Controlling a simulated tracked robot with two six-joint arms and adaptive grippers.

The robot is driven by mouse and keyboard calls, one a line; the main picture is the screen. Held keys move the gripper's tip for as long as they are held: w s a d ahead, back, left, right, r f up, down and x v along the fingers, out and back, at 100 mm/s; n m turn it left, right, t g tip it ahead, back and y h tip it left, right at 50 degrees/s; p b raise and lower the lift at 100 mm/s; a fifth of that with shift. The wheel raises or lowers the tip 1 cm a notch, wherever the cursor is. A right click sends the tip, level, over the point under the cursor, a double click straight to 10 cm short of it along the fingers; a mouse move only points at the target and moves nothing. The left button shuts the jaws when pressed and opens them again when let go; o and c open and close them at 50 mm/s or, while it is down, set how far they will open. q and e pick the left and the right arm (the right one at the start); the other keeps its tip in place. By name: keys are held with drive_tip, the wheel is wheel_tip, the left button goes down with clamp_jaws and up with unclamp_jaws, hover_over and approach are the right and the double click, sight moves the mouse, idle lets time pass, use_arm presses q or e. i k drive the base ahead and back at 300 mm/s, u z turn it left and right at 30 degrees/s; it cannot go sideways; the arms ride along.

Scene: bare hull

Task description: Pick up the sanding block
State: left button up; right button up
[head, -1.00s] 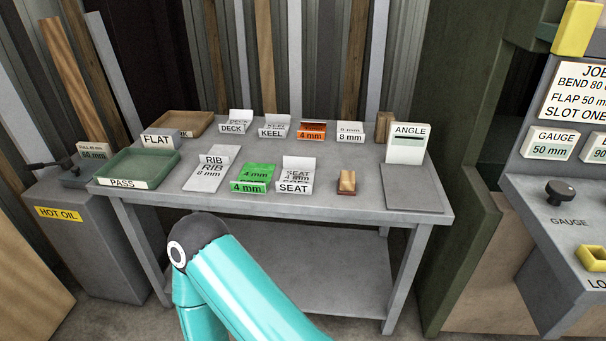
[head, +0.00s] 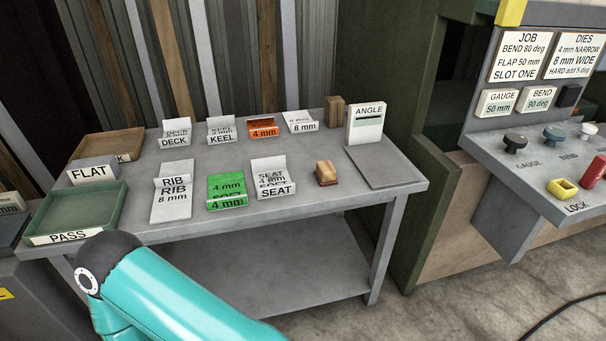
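A small wooden block with a reddish-brown base, which looks like the sanding block (head: 326,173), lies on the grey table (head: 300,206). It is right of the SEAT piece (head: 273,178) and left of the flat grey plate by the ANGLE stand. Nothing touches it from above. A teal link of one of my arms shows at the lower left, in front of the table. Neither of my grippers is in view.
Labelled bent sheets, such as the green one (head: 227,190), stand left of the block. A green PASS tray (head: 75,213) is at the left end. The ANGLE stand (head: 365,125) and a brown wooden block (head: 334,111) are behind. A control console (head: 540,150) is right.

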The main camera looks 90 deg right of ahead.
sight(324, 173)
drive_tip(key=z, duration=0.55)
drive_tip(key=i, duration=0.25)
drive_tip(key=z, duration=2.9)
drive_tip(key=k, duration=0.55)
drive_tip(key=z, duration=0.3)
drive_tip(key=i, duration=1.7)
drive_tip(key=u, duration=0.4)
